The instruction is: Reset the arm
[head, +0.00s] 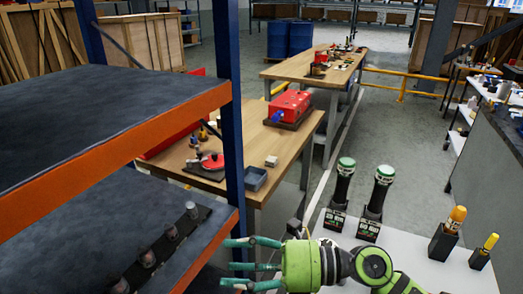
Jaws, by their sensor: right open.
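My right gripper (255,262) is at the bottom middle, with a green body and teal fingers. Its fingers point left and are spread apart, with nothing between them. The fingers are in front of the right end of the lower shelf (90,215), close to its orange edge; whether they touch it cannot be told. My right arm comes in from the bottom right, over a white table (425,265). My left gripper is not in the head view.
The blue and orange rack (232,130) fills the left side; its lower shelf holds a dark strip with several cylindrical parts (170,233). Two black green-topped devices (378,195) stand on the white table near my arm. A wooden bench (305,132) with a red unit (290,104) stands behind.

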